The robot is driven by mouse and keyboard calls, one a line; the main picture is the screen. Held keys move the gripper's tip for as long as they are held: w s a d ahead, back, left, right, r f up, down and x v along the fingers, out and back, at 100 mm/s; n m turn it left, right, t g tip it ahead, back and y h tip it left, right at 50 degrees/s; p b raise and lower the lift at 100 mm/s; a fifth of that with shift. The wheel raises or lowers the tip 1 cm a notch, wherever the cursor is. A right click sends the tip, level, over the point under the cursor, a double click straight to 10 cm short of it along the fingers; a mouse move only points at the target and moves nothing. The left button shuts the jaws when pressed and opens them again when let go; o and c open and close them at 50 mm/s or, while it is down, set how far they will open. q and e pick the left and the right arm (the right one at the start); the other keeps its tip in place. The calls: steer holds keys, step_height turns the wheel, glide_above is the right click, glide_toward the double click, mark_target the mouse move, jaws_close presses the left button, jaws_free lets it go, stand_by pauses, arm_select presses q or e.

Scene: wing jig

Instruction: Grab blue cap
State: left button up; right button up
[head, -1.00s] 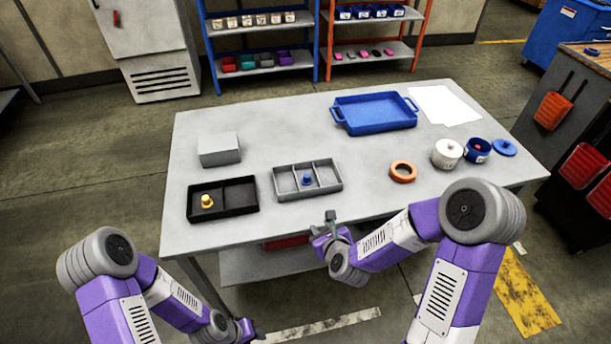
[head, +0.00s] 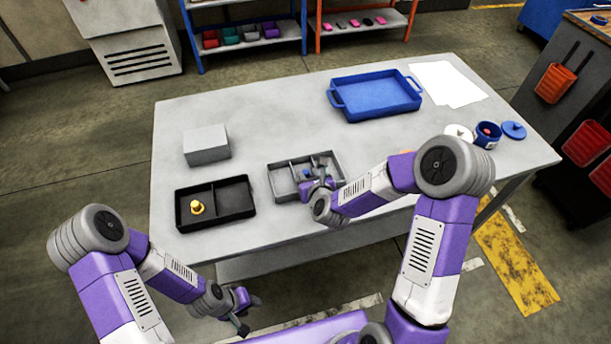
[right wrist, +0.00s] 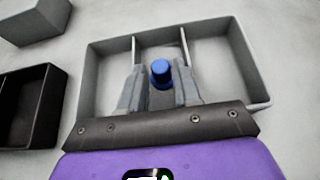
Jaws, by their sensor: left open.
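The blue cap (head: 306,174) stands upright in the middle compartment of the grey divided tray (head: 272,183). It also shows in the right wrist view (right wrist: 161,71), between my right fingers as seen from the wrist. My right gripper (head: 317,183) is over the front of the grey tray, close to the cap. Its two fingers are apart, one on either side of the cap, and I see no clear contact. The cap's lower part is hidden. My left gripper (head: 243,308) is open and empty, low in front of the table.
A blue tray (head: 375,95), white paper (head: 447,83) and round containers (head: 488,135) are to the right. The table middle is clear.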

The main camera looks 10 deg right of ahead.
steer(key=shift+x, duration=1)
jaws_close()
steer(key=shift+r, duration=0.1)
